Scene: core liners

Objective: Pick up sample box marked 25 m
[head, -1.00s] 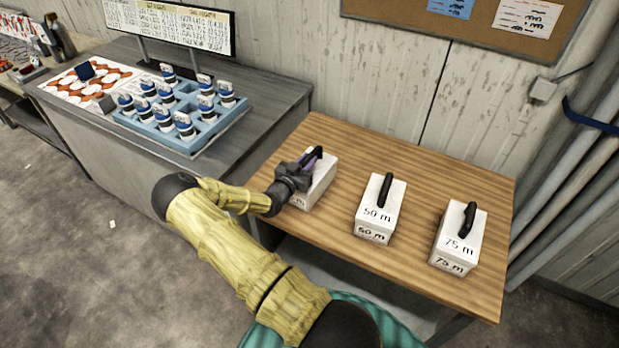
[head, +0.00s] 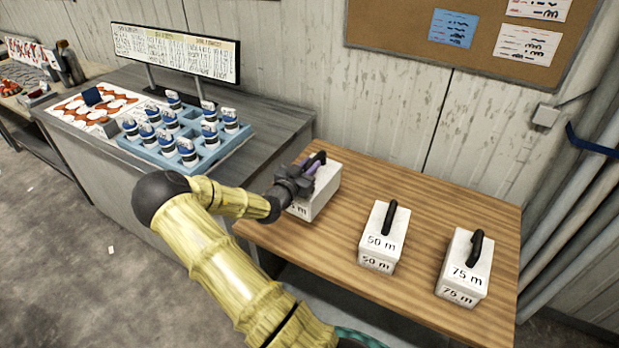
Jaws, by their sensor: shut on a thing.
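A white sample box (head: 325,195) with a black handle is at the left of the wooden table. Only the end of its label, an "m", shows; my gripper covers the rest, so I cannot read its number. My gripper (head: 308,172) is shut on this box's handle, and the fingers are partly hidden by the wrist. The box appears raised slightly above the table top.
The wooden table (head: 420,183) also bears a 50 m box (head: 383,240) in the middle and a 75 m box (head: 464,268) at right. A grey bench (head: 275,115) at left holds a blue rack (head: 238,140) of jars. Pipes stand at far right.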

